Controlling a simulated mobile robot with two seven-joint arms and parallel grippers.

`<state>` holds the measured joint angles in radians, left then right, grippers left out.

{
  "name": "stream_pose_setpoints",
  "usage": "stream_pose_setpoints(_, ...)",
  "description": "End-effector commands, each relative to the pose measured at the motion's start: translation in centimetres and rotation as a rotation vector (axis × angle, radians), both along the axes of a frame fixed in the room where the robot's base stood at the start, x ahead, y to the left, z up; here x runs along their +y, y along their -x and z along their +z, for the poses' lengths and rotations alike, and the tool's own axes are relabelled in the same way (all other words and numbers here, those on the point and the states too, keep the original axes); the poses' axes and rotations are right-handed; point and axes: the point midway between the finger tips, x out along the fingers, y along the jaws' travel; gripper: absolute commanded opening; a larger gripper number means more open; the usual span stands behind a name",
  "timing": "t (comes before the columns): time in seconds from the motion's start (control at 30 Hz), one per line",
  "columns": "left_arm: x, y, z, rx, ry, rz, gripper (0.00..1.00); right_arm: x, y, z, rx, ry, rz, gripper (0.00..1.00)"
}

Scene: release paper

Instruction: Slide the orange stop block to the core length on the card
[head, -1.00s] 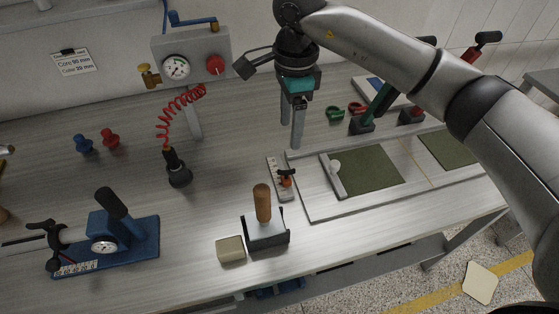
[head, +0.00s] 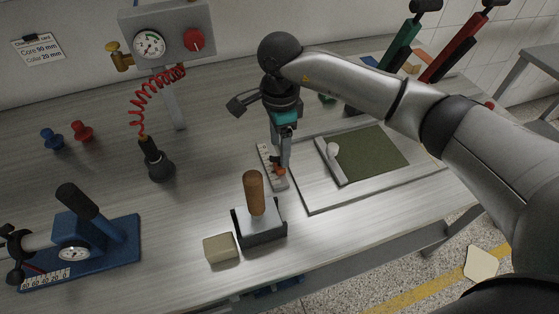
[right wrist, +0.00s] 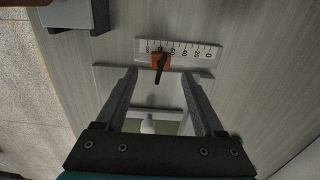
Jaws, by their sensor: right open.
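The orange stop block (head: 279,170) sits on a pale ruler (head: 264,157) fixed to the bench. In the right wrist view the block (right wrist: 155,61) has a dark lever and lies near the high-number end of the ruler scale (right wrist: 190,50); its exact reading is too small to tell. My right gripper (head: 281,163) points down over the block. In the right wrist view my right gripper (right wrist: 160,74) is open, its fingers either side of the block with gaps between. The card (head: 38,49) on the wall reads Core 90 mm, Color 20 mm. My left gripper is not seen.
A wooden-handled tool (head: 254,195) and a beige block (head: 221,248) stand in front of the ruler. A board with a green sheet (head: 372,156) lies to its right. A black nozzle (head: 157,161) on a red coiled hose stands to the left, beyond clear bench.

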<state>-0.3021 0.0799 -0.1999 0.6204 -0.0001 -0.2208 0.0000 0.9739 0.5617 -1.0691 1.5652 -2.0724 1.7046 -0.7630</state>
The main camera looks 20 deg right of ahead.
Motion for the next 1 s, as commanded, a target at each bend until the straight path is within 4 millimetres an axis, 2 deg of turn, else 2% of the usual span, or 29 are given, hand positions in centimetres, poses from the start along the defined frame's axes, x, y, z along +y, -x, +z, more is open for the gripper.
stream_pose_setpoints(0.03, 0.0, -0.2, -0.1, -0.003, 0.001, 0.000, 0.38, 0.1, 0.1, -1.2, 0.004, -0.001, 0.000, 0.70)
stream_pose_setpoints(0.1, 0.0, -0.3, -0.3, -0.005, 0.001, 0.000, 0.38, 0.1, 0.1, -2.5, 0.003, -0.001, -0.001, 0.70)
stream_pose_setpoints(0.3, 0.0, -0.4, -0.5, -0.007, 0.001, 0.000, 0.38, 0.1, 0.0, -4.9, 0.001, -0.001, 0.000, 0.70)
stream_pose_setpoints(0.7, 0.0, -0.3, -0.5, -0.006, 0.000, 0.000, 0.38, 0.0, 0.0, -5.5, -0.001, -0.001, 0.001, 0.70)
stream_pose_setpoints(1.0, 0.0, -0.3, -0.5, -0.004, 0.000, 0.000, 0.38, 0.0, 0.0, -5.5, -0.001, -0.001, 0.001, 0.36)
